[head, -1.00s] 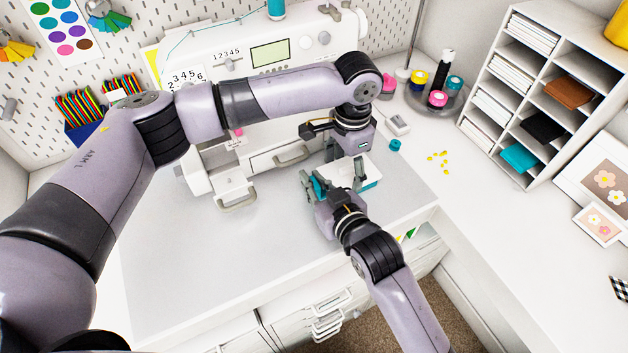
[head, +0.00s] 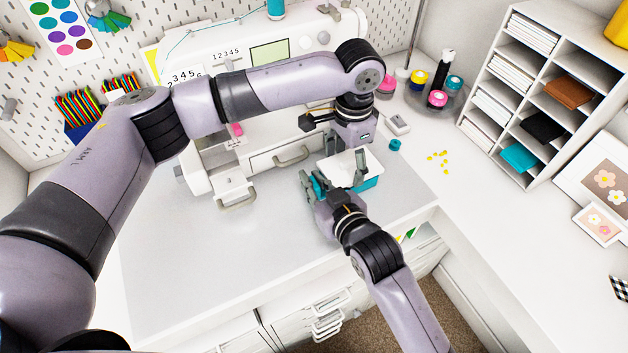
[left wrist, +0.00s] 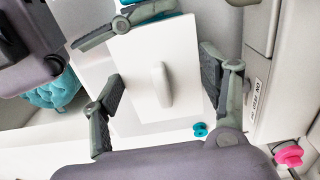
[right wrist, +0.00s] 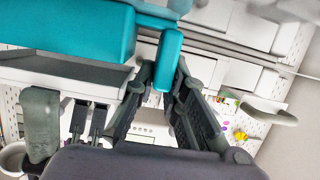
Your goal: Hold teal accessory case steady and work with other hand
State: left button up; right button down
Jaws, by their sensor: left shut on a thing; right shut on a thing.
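The teal accessory case (head: 366,183) is at the right front of the sewing table, with its white lid (head: 340,164) above it. My left gripper (head: 345,171) reaches down from above and is shut across the lid. In the left wrist view the lid (left wrist: 145,55) with its raised handle lies between the fingers. My right gripper (head: 318,185) comes from the front and is shut on a teal tab (right wrist: 168,60) at the left of the case. The case body (right wrist: 60,30) fills the upper left of the right wrist view. The case's inside is hidden.
The sewing machine (head: 220,75) stands behind the case. A teal spool (head: 394,145) and several yellow bits (head: 440,157) lie right of it. A cubby shelf (head: 530,90) stands at the right. The table front left (head: 190,260) is clear.

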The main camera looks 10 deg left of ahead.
pick_arm(q)
jog(key=shift+r, duration=0.15)
pick_arm(e)
jog(key=shift+d+f, duration=0.15)
jog(key=shift+f, duration=0.35)
pick_arm(q)
jog(key=shift+r, duration=0.65)
jog(key=c, duration=0.4)
jog(key=shift+r, duration=0.35)
grip_shut()
jog(key=shift+r, duration=2.35)
pick_arm(e)
jog(key=shift+s, duration=0.1)
jog(key=c, duration=1.8)
grip_release()
jog(key=shift+c, duration=0.2)
jog(key=shift+o, duration=0.3)
